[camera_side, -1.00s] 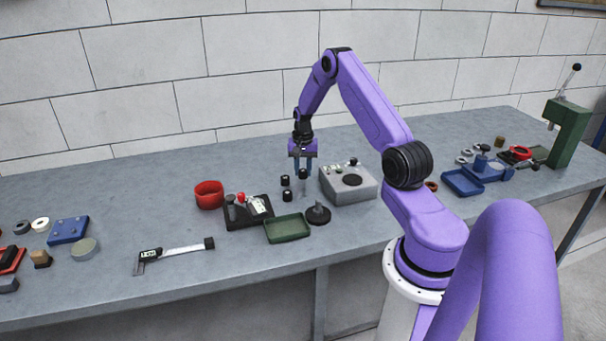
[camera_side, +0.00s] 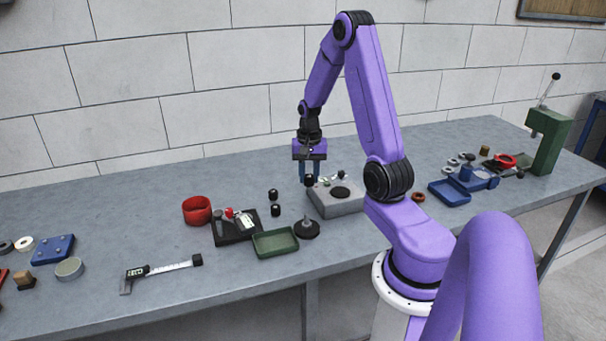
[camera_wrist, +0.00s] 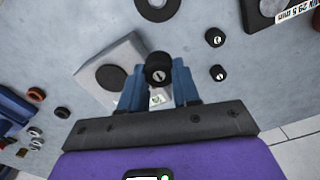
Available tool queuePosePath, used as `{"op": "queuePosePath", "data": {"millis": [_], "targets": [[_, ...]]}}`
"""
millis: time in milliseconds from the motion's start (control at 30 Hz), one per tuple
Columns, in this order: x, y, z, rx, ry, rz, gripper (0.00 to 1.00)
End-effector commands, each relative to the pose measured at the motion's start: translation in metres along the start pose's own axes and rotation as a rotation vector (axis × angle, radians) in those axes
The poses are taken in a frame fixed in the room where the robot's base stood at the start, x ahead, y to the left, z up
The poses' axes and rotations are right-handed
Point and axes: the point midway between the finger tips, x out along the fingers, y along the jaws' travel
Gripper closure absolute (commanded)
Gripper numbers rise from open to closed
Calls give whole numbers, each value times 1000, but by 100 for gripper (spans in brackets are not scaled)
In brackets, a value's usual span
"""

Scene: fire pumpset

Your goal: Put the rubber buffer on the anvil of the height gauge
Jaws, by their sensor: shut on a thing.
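My gripper (camera_side: 309,179) is shut on a rubber buffer (camera_wrist: 158,68), a short black cylinder with a slotted metal centre on its end. In the side view it hangs above the bench, near the left rear of a grey box. Two similar black buffers stand on the bench to the left, one (camera_side: 273,195) behind the other (camera_side: 275,210). The likely height gauge (camera_side: 237,226) has a black base, a red knob and a display. Its display (camera_wrist: 294,10) reads 29.5 mm in the wrist view. Its anvil is too small to make out.
The grey box (camera_side: 324,208) has a dark disc on top. A red bowl (camera_side: 197,212) and a caliper (camera_side: 160,271) lie left. Bench behind the gauge is clear.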

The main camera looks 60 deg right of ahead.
Motion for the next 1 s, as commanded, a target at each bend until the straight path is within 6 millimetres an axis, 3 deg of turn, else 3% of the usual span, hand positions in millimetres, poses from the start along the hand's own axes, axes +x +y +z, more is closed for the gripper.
{"op": "queuePosePath", "data": {"millis": [167,500,700,833,1000], "targets": [[-6,-8,15,-4,1,-1,100],[-25,-72,84,-12,1,-1,100],[-32,-92,116,-10,0,0,100],[-32,-98,122,-8,-1,1,100],[-23,-112,110,-6,-2,2,100]]}}
